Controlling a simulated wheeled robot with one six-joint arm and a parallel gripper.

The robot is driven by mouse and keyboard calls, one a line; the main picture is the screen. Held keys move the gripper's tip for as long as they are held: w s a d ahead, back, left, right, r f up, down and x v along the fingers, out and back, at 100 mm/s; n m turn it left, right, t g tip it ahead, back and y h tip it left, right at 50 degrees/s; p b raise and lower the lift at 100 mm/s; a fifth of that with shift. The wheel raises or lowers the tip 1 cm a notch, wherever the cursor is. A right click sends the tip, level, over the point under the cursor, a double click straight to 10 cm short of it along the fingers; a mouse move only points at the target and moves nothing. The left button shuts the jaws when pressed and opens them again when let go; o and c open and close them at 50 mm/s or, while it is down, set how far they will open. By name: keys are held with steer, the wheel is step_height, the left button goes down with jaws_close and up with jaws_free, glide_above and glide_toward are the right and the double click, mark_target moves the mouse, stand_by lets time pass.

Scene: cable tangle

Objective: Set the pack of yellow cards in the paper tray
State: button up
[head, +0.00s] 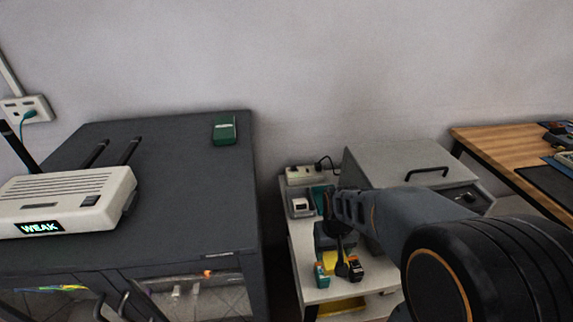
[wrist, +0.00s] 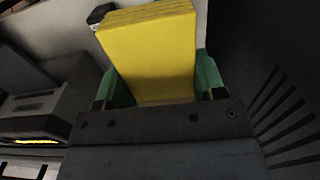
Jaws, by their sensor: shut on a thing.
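The pack of yellow cards (wrist: 152,55) fills the middle of the wrist view, its layered edge at the top. My gripper (wrist: 153,78) is shut on it, with a green finger against each side. In the head view my arm reaches in from the lower right over a narrow light-coloured stand (head: 299,238), and its end hides part of the top. I cannot clearly make out the paper tray in either view.
A dark cabinet (head: 180,185) at left bears a white router (head: 65,203) reading WEAK and a green box (head: 224,130). A grey machine (head: 400,160) with a handle stands right of the stand. A power strip (head: 305,174) and small coloured items crowd the stand.

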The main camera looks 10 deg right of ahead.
steer(key=shift+w+r, duration=0.25)
steer(key=shift+w, duration=0.1)
steer(key=w, duration=0.3)
steer(key=shift+w+r, duration=0.2)
steer(key=shift+w, duration=0.15)
steer(key=w+f, duration=0.2)
steer(key=w, duration=0.3)
glide_above(311, 246)
step_height(311, 246, down, 7)
steer(key=shift+d+r, duration=0.1)
steer(key=shift+r, duration=0.05)
step_height(311, 246, up, 7)
steer(key=s+p, duration=0.2)
steer(key=p, duration=1.3)
steer(key=shift+p, duration=0.3)
